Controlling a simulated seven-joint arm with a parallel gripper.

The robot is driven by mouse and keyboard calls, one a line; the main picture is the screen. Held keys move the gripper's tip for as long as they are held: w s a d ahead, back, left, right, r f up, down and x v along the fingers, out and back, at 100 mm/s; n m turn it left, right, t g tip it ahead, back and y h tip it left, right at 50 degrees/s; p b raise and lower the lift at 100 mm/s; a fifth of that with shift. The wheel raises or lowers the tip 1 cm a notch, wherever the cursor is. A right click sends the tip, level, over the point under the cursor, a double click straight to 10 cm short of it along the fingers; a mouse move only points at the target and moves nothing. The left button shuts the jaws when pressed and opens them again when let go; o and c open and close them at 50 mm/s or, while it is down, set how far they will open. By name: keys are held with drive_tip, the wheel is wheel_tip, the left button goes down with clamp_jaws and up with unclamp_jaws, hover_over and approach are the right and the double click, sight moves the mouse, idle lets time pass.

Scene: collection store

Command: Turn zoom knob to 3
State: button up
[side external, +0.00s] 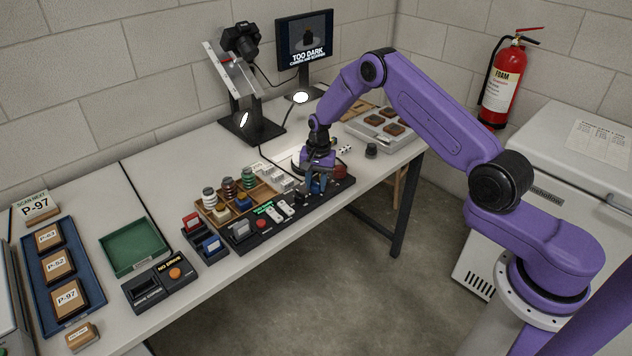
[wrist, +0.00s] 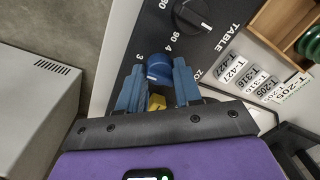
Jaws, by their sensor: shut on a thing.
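The blue zoom knob (wrist: 158,68) sits on the black control panel (wrist: 150,28), beside lettering that starts "ZO" and is partly covered by a finger. The printed digits 3 and 4 show past the knob's far side. My gripper (wrist: 158,86) has its two blue fingers on either side of the knob, shut on it. A small yellow piece (wrist: 157,102) shows between the fingers; I cannot tell what it belongs to. The knob's pointer setting is not clear. In the side view my gripper (side external: 318,188) is down at the panel's right end, hiding the knob.
A black knob (wrist: 192,15) marked TABLE is close by on the panel. Numbered tags (wrist: 250,78) lie to the right. A wooden tray (side external: 236,211) with spools is beside the panel. The monitor (side external: 304,38) reads "TOO DARK". A camera (side external: 241,40) stands behind.

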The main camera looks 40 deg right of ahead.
drive_tip(key=shift+d, duration=0.15)
drive_tip(key=o, duration=1)
drive_tip(key=shift+o, duration=0.2)
drive_tip(key=shift+r, duration=0.1)
wheel_tip(320, 180, up, 17)
drive_tip(key=shift+s+d, duration=0.25)
drive_tip(key=shift+s, duration=0.15)
drive_tip(key=shift+a+r, duration=0.1)
drive_tip(key=shift+r, duration=0.05)
drive_tip(key=s+a+r+n, duration=0.4)
drive_tip(key=s+a+n, duration=0.1)
drive_tip(key=s+a, duration=0.25)
drive_tip(key=s+a+r+n, duration=0.3)
drive_tip(key=s+a+n, duration=0.35)
drive_tip(key=s, duration=0.25)
drive_tip(key=s+d+n, duration=0.2)
drive_tip(key=s+n, duration=0.4)
drive_tip(key=s, duration=0.7)
drive_tip(key=s+d+n, duration=0.2)
drive_tip(key=s+n, duration=0.3)
drive_tip(key=s, duration=0.8)
drive_tip(key=shift+s+r+n, duration=0.3)
drive_tip(key=shift+r+n, duration=0.05)
drive_tip(key=shift+r, duration=0.05)
